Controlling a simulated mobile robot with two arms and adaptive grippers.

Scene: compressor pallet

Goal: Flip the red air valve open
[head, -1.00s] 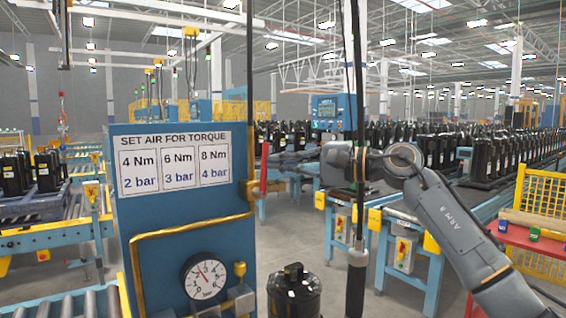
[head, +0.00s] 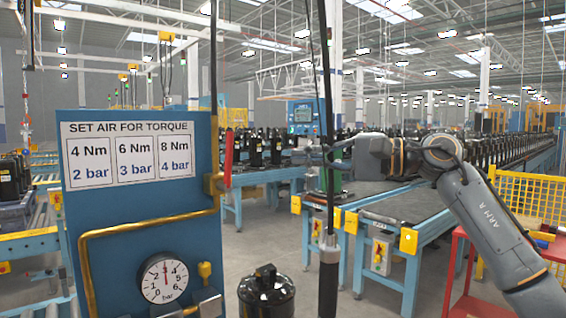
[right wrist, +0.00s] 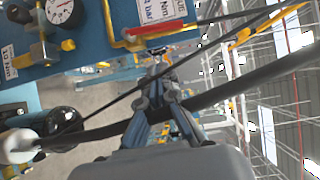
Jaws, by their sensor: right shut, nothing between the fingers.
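The red air valve's handle (head: 228,158) stands upright at the right edge of the blue panel (head: 140,215), above its brass valve body (head: 213,183). In the right wrist view the red handle (right wrist: 165,31) runs across the picture just beyond the fingertips. My right gripper (head: 299,157) is shut and empty, to the right of the handle with a clear gap in the head view. It also shows in the right wrist view (right wrist: 157,54). My left gripper is not in view.
A dark vertical hose (head: 327,130) hangs in front of my right gripper in the head view. A pressure gauge (head: 164,281) and brass pipe (head: 82,250) are on the panel. A black tank (head: 267,292) stands beside it. Blue conveyors (head: 405,215) lie behind.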

